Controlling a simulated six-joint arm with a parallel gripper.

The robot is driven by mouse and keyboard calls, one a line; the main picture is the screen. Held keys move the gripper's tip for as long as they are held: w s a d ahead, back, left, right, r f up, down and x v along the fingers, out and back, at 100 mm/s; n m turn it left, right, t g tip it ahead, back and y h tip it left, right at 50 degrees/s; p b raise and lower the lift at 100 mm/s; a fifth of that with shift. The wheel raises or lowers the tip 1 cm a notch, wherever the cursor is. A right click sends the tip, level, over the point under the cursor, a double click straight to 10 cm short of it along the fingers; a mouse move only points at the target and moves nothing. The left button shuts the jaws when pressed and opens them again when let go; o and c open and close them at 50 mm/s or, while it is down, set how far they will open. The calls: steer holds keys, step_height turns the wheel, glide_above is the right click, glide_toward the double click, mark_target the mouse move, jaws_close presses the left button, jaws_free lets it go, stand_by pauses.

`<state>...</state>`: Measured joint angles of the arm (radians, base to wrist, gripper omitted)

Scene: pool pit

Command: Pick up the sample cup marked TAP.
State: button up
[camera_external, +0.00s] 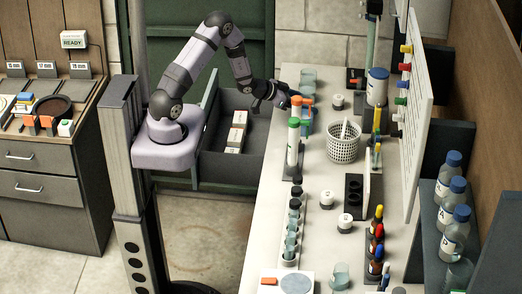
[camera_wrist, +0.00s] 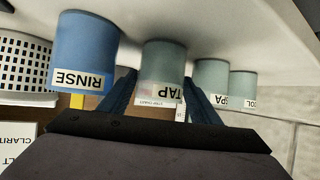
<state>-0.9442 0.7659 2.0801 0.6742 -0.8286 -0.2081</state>
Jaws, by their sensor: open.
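The sample cup marked TAP (camera_wrist: 163,62) is a grey-teal cup with a white label. It shows upside down in the wrist view, between the two blue fingers of my gripper (camera_wrist: 159,82). The fingers are open and apart, one on each side of the cup in the picture. I cannot tell whether they touch it. In the external view my gripper (camera_external: 282,98) is low at the left edge of the white bench, by the far row of cups. The TAP label cannot be read there.
A larger blue RINSE cup (camera_wrist: 84,52) stands left of TAP in the wrist view. The SPA cup (camera_wrist: 211,82) and a cup with a partly hidden label (camera_wrist: 243,88) are close on its right. A perforated white basket (camera_external: 344,142) and tall bottle (camera_external: 294,143) stand nearby on the bench (camera_external: 265,215).

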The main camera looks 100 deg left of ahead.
steer(key=c, duration=0.9)
steer(key=shift+r, duration=0.15)
steer(key=shift+r+b, duration=0.4)
steer(key=shift+r, duration=4.5)
